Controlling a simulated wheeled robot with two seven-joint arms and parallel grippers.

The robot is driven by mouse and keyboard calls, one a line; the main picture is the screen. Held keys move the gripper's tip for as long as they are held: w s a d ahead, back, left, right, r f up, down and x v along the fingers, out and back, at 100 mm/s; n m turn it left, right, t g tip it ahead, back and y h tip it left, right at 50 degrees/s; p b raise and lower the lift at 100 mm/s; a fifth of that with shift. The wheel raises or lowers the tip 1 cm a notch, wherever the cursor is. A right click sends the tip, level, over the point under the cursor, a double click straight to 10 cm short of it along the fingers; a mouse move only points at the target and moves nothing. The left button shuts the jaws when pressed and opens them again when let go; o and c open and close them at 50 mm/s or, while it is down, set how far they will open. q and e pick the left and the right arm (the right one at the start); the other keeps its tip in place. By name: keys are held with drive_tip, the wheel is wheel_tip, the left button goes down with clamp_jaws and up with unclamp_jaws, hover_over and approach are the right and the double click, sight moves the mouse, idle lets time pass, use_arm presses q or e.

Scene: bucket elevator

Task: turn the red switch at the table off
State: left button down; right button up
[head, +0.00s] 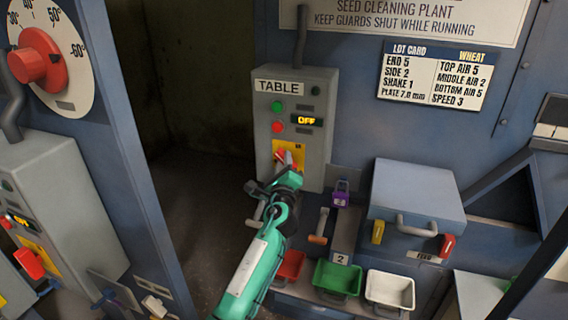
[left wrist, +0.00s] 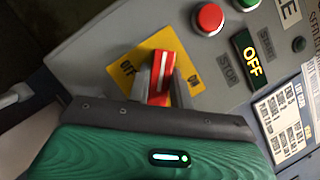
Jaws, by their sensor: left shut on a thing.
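The grey TABLE box (head: 312,150) stands upright on the blue panel, with a lit display (head: 306,121) reading OFF; the display (left wrist: 250,56) reads OFF in the left wrist view too. Its red switch (head: 281,154) sits on a yellow plate (head: 299,152). In the left wrist view the red switch handle (left wrist: 162,70), with a pale stripe, lies between the OFF and ON marks of the plate (left wrist: 128,72). My left gripper (head: 286,168) is shut on the handle, its fingers hiding the handle's lower end. My right gripper is not in view.
A green button (head: 278,106) and red button (head: 278,127) sit above the switch. Below are a purple padlock (head: 341,194), an orange-ended lever (head: 318,236) and coloured trays (head: 336,278). A grey feed box (head: 416,192) stands right. Another switch box (head: 62,215) is at left.

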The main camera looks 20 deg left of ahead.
use_arm(q)
drive_tip(key=n+g+y, duration=0.1)
drive_tip(key=n, duration=0.3)
drive_tip(key=shift+f+n+g+p, duration=0.1)
drive_tip(key=shift+n+g+p, duration=1)
drive_tip(key=shift+n, duration=1.4)
drive_tip(key=c, duration=1.2)
unclamp_jaws()
drive_tip(key=shift+c, duration=0.2)
